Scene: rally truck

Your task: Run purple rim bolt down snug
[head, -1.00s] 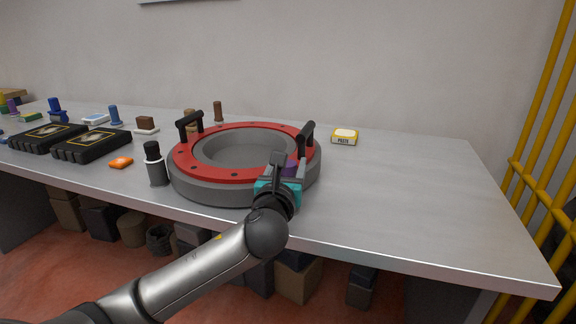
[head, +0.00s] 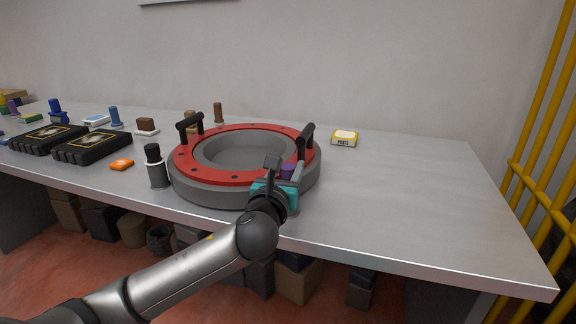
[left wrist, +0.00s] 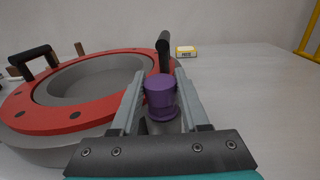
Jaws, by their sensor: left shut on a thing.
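The purple rim bolt (head: 288,171) has a wide round head and stands about upright at the near right part of the red ring. In the left wrist view the purple bolt (left wrist: 161,97) sits between the two grey fingers. My left gripper (head: 286,167) is shut on it. The red ring (head: 215,178) lies on a round grey base (head: 212,193) and has dark holes along its rim. The lower end of the bolt and the hole under it are hidden, so I cannot tell how deep it sits. My right gripper is not in view.
Two black handles (head: 190,122) rise from the ring, one close beyond my gripper. A black-topped cylinder (head: 155,168) stands left of the base. A yellow paste box (head: 344,138) is behind; the table's right side is clear.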

